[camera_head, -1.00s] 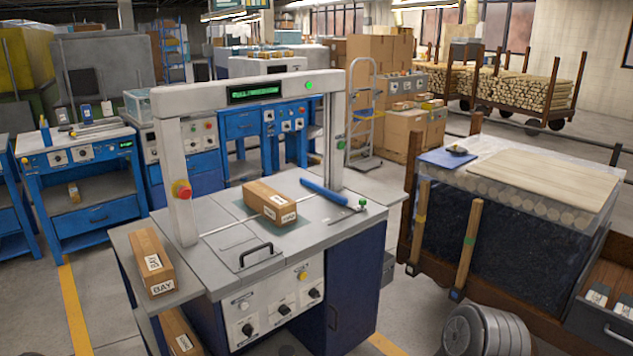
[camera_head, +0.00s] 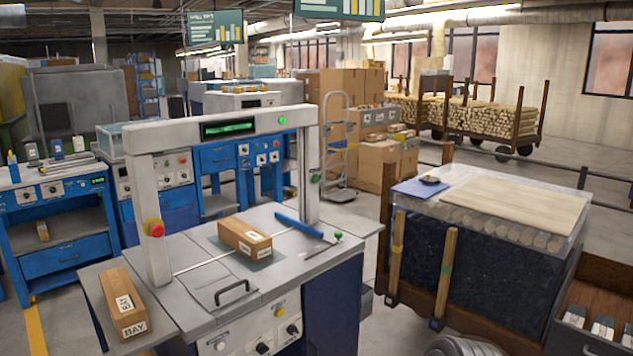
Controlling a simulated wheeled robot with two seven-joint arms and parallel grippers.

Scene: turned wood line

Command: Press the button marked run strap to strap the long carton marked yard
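The strapping machine is a grey-topped bench with a pale arch (camera_head: 222,122) over it. A long brown carton (camera_head: 240,235) lies under the arch on the bench top; its white labels are too small to read. A second brown carton (camera_head: 118,300), marked BAY, lies on the left side shelf. The front panel carries a yellow button (camera_head: 279,311), a white button (camera_head: 220,346) and black knobs (camera_head: 263,348); their markings are not legible. A red stop button (camera_head: 154,228) is on the left post, and a green one (camera_head: 282,120) is on the arch. Neither gripper is in view.
A blue bar (camera_head: 299,225) lies on the bench top behind the carton, and a black handle (camera_head: 231,291) stands at its front. A dark cart with a wooden board (camera_head: 505,200) stands at right. Blue workbenches (camera_head: 66,232) stand at left. Grey floor shows between.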

